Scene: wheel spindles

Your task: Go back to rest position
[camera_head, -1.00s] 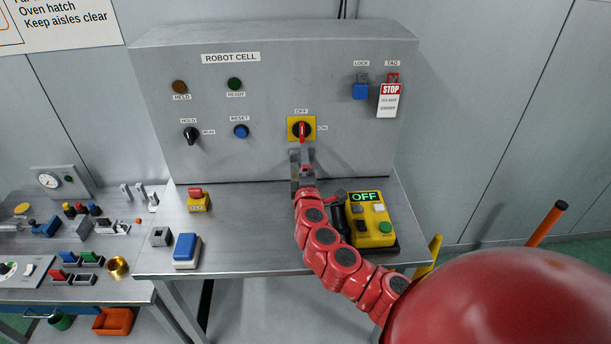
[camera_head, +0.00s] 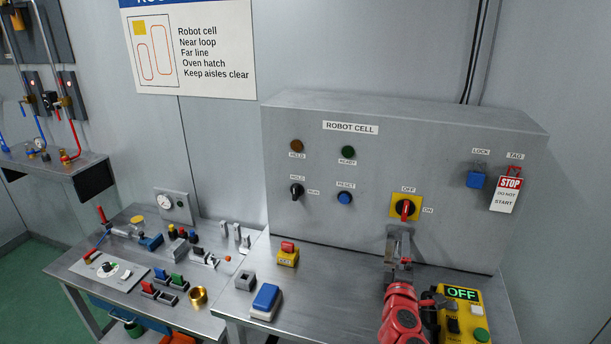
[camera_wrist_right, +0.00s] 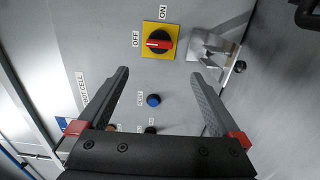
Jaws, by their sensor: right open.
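My right gripper (camera_head: 398,238) is just in front of and below the rotary switch (camera_head: 405,208) on the grey control panel (camera_head: 300,235). In the right wrist view its two fingers (camera_wrist_right: 160,75) are spread with nothing between them. The switch, a red handle on a black knob and yellow plate, shows beyond the fingertips (camera_wrist_right: 159,41), apart from them. Its handle lines up with the OFF label. My left gripper is not in view.
A yellow pendant (camera_head: 465,318) reading OFF lies beside my right arm. A blue padlock (camera_head: 475,180) and a STOP tag (camera_head: 505,192) hang at the panel's upper right. A side bench (camera_head: 190,310) at left holds several small parts.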

